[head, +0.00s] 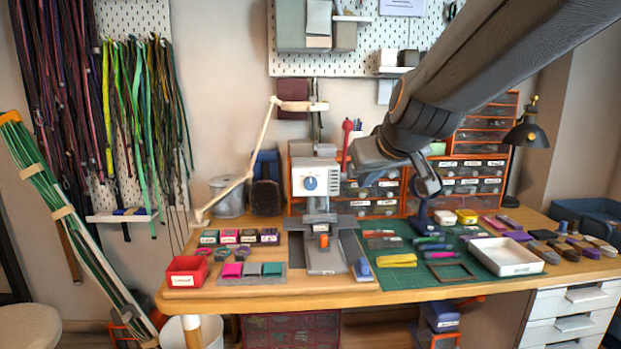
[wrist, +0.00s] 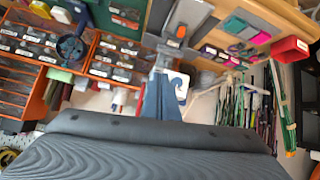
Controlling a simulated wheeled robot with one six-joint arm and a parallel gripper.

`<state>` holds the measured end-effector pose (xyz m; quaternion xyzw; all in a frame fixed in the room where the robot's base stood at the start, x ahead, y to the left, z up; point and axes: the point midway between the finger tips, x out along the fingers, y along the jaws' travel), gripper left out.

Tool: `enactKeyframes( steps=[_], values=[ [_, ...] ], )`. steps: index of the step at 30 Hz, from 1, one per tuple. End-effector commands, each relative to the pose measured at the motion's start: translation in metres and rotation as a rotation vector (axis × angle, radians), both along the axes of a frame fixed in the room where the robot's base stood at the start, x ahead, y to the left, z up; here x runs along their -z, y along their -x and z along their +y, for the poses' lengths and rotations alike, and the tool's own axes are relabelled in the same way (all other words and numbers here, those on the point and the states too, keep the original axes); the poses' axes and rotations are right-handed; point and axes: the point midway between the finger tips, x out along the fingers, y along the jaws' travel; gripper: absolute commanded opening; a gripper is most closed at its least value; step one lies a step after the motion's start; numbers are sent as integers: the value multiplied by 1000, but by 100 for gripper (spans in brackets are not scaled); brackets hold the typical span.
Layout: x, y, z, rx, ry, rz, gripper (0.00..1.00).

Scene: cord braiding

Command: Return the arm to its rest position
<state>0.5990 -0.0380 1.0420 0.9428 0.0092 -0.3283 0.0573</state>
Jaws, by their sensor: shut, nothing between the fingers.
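My arm reaches in from the upper right of the head view.
A white-and-grey machine (head: 317,183) stands left of my gripper, with orange drawer units (head: 482,170) behind. A white tray (head: 505,257), a red bin (head: 186,271) and a black lamp (head: 527,134) are on the bench. Cords (head: 145,120) hang at left. Space above the bench's front is free.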

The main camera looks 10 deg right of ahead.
Motion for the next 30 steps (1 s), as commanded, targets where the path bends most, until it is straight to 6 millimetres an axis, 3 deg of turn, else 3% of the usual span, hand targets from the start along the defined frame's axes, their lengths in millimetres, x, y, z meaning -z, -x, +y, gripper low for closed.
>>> enactKeyframes(
  steps=[5,9,12,15,18,22,30],
  values=[
    [50,38,17,-5,-49,212,0],
    [103,100,33,15,-86,473,0],
    [130,148,38,41,-95,642,0],
    [146,189,40,67,-91,773,0],
    [154,216,40,90,-83,857,0],
    [160,231,40,102,-77,901,0],
    [161,231,40,103,-78,901,0]
  ],
)
